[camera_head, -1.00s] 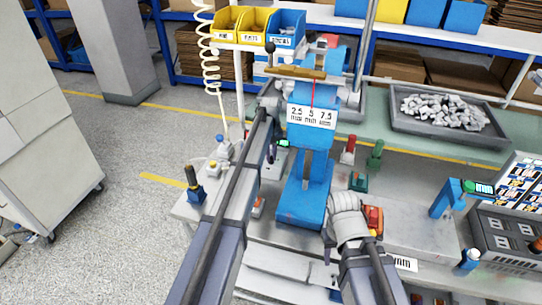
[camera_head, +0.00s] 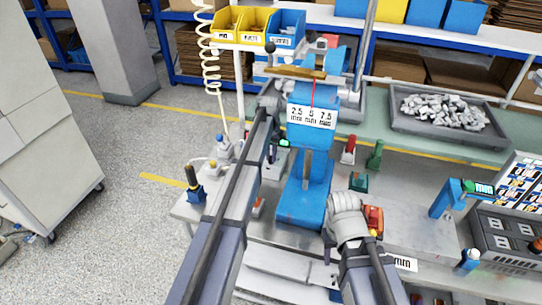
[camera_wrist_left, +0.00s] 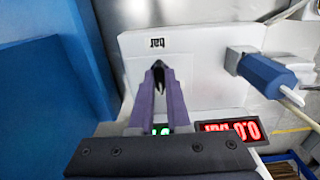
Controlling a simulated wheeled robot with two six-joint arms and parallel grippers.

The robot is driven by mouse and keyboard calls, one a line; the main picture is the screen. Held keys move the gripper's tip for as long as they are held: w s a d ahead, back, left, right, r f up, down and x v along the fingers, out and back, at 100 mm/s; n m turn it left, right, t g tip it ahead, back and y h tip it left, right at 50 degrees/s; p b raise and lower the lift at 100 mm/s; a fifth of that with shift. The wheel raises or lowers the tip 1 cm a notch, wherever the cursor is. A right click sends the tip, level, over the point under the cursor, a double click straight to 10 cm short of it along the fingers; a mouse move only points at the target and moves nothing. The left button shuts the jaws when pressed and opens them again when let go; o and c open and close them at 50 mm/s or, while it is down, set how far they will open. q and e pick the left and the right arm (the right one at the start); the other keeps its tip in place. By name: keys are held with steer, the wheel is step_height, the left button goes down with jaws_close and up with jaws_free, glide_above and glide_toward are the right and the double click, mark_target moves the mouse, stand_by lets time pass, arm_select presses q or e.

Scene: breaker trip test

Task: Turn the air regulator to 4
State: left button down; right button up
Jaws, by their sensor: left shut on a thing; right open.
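The air regulator shows in the left wrist view as a white panel (camera_wrist_left: 200,88) with an upside-down "bar" label. My left gripper (camera_wrist_left: 159,72) has its purple fingers shut on a dark regulator knob, which they mostly hide. A green display (camera_wrist_left: 160,130) is largely covered by the gripper; its reading cannot be made out. In the head view my left gripper (camera_head: 272,152) is left of the blue press, beside the small green display (camera_head: 284,143). My right gripper (camera_head: 329,245) is open, low by the front of the press, mostly hidden by its own arm.
The blue press (camera_head: 303,200) stands mid-bench, right of my left gripper. In the wrist view, a red display (camera_wrist_left: 229,131) reads 0.0 upside down, and a blue fitting (camera_wrist_left: 265,75) with a hose sits right of the knob. A tray of grey parts (camera_head: 396,120) stands at the back right.

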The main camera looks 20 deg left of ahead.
stand_by(0.3)
arm_select(q)
steer(key=c, duration=0.9)
jaws_free()
steer(key=shift+r, duration=0.1)
step_height(320, 180, up, 8)
steer(key=p, duration=0.8)
steer(key=shift+f, duration=0.2)
